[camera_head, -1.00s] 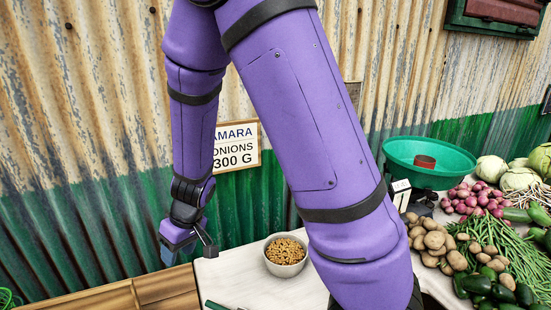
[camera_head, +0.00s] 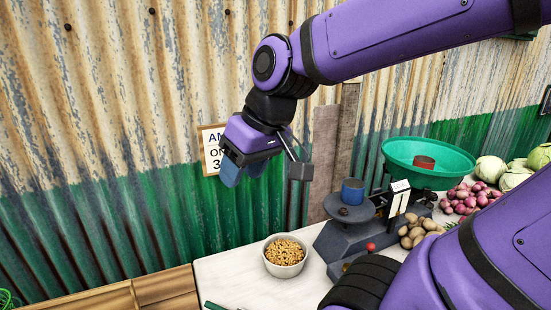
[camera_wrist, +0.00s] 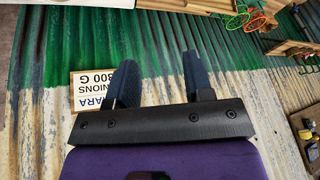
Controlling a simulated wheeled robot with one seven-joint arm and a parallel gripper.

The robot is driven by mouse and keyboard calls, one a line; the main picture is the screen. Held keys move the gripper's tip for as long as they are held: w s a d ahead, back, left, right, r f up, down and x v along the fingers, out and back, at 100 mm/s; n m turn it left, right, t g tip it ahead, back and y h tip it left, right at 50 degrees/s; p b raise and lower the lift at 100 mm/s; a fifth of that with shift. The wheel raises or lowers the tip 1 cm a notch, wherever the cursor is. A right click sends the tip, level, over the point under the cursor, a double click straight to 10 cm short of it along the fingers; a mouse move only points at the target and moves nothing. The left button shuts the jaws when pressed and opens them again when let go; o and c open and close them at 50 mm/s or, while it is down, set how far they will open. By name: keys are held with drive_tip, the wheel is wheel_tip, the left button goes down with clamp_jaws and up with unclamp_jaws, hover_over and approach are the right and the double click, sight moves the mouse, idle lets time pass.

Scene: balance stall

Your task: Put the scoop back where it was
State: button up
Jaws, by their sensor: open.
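My gripper (camera_head: 241,170) is in the air above and left of the bowl, in front of the corrugated wall. In the wrist view my gripper (camera_wrist: 158,78) has its two dark fingers apart with nothing between them. I cannot make out a scoop in any view. A dark green piece (camera_head: 214,305) shows at the bottom edge of the head view, too cut off to name. A white bowl (camera_head: 285,270) of small brown bits stands on the pale counter (camera_head: 225,276).
A dark balance scale (camera_head: 352,238) stands right of the bowl, with a blue cylinder (camera_head: 352,191) on its left plate. A green basin (camera_head: 440,180) is on its right side. Vegetables fill the right. A sign (camera_head: 210,152) hangs behind my gripper. My arm hides the front right.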

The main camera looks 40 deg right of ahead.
drive_tip(key=s+d+r+m+t+h, duration=0.1)
drive_tip(key=s+d+r+h, duration=0.1)
drive_tip(key=s+d, duration=0.1)
drive_tip(key=shift+s+r, duration=0.2)
drive_tip(key=shift+s, duration=0.65)
idle(0.5)
